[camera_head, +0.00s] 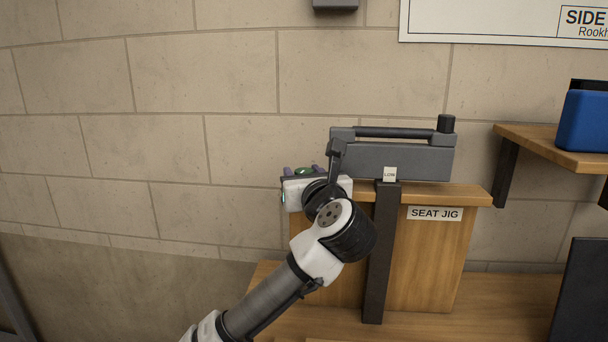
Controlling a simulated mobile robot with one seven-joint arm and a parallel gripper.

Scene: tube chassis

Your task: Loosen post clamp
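A dark grey clamp-like assembly (400,162) sits across the top of the wooden seat jig (435,250). It has a long bar (395,132) along its top and a black knob (446,124) at its right end. A small white tag (390,174) is on its front, its print too small to read surely. A dark upright post (382,255) runs down below the tag. My gripper (305,172) is at the left end of the assembly, mostly hidden behind my wrist. Whether it touches the assembly, and its fingers' state, cannot be made out.
A wooden shelf (545,143) with a blue box (585,122) juts out at the right. A dark panel (580,290) stands at the lower right. A wooden bench top (480,325) lies below the jig. The block wall behind is bare at the left.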

